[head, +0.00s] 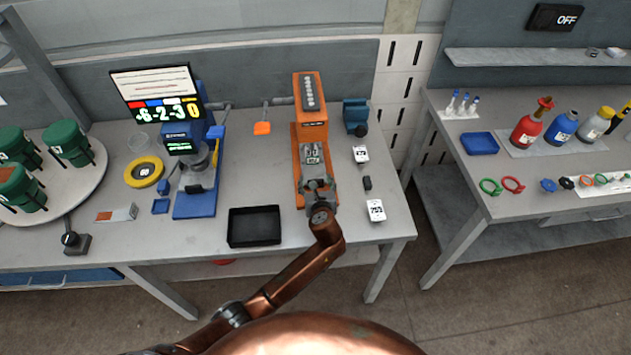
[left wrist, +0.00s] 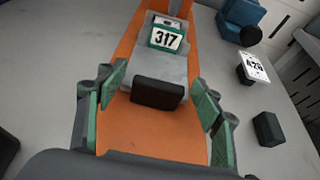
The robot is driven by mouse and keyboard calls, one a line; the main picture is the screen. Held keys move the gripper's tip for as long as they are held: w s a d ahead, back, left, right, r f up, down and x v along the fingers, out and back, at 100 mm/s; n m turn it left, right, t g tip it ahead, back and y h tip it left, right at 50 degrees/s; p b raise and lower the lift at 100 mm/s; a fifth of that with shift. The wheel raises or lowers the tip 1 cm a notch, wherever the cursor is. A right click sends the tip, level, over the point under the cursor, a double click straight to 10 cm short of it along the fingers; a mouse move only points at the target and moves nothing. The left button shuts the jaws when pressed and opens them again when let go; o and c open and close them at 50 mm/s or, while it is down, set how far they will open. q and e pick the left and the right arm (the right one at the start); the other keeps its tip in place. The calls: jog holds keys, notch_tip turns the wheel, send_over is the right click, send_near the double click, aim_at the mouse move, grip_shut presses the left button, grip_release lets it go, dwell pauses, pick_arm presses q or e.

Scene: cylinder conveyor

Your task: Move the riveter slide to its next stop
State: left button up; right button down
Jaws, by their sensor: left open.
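The orange riveter (head: 311,128) stands on the grey bench in the head view, its bed running toward me. Its grey slide (head: 313,150) lies on the bed; in the left wrist view the slide (left wrist: 175,68) carries a green-framed part marked 317 (left wrist: 166,38) and has a black block-shaped handle (left wrist: 158,93) at its near end. My left gripper (head: 318,186) is over the near end of the bed. In the left wrist view the left gripper (left wrist: 157,101) is open, with one green-padded finger on each side of the handle and a gap on both sides. My right gripper is not in view.
A black tray (head: 254,226) and a blue press (head: 193,165) stand left of the riveter. White number tags (head: 376,210) and a small black block (head: 367,183) lie to its right, beside a blue device (head: 355,115). A side table (head: 478,215) stands further right.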

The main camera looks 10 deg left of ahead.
pick_arm(q)
grip_shut()
dwell(0.8)
